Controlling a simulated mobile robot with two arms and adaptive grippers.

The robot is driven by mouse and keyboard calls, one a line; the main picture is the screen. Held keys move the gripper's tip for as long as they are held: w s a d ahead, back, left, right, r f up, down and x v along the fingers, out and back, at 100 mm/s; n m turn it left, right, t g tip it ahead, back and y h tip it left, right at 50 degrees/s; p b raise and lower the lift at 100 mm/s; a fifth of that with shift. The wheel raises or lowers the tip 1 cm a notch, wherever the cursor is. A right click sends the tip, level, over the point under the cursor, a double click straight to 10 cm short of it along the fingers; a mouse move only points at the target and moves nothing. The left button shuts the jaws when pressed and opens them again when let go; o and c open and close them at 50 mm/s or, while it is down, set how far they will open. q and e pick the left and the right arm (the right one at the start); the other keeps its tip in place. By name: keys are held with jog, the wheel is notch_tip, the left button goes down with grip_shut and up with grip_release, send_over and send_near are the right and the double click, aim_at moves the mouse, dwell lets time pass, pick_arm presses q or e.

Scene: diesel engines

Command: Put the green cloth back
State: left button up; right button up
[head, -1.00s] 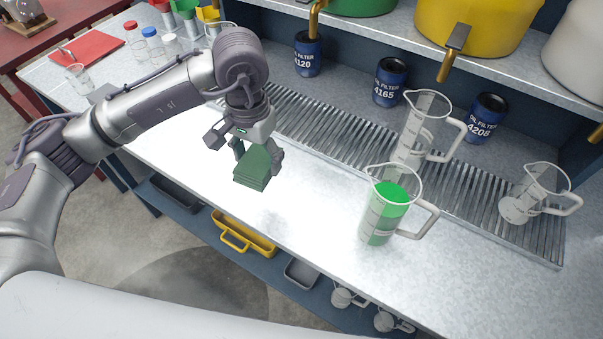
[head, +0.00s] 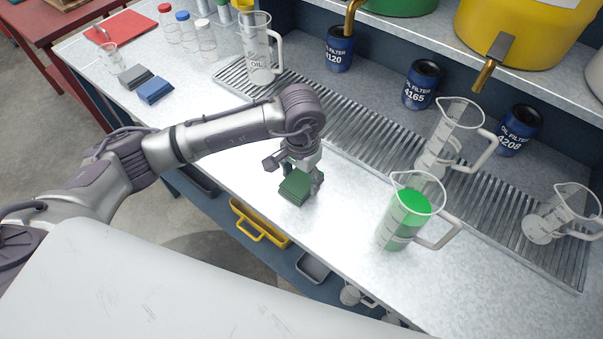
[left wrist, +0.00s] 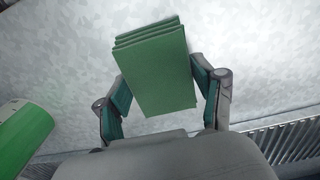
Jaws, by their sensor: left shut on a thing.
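The green cloth (head: 296,187) is a folded stack held at my left gripper (head: 295,178). In the left wrist view the cloth (left wrist: 156,68) sits between the two fingers of my left gripper (left wrist: 160,92), which is shut on it. The cloth is over the bench top, left of the jug with green liquid (head: 405,215); whether it touches the bench is hard to tell. A grey folded cloth (head: 134,76) and a blue folded cloth (head: 156,90) lie at the bench's left end. My right gripper is not in view.
A metal drain grate (head: 372,150) runs along the back of the bench. Several bottles (head: 187,32) and a red mat (head: 122,28) are at the far left. Bare bench lies around the cloths.

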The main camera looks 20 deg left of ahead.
aim_at(301, 179)
pick_arm(q)
jog(key=shift+f+b, duration=0.2)
jog(key=shift+b, duration=0.1)
jog(key=o, duration=1)
jog(key=shift+r, duration=0.1)
jog(key=shift+r, duration=0.15)
notch_tip(301, 179, up, 12)
jog(key=shift+b, duration=0.85)
jog(key=shift+s, duration=0.1)
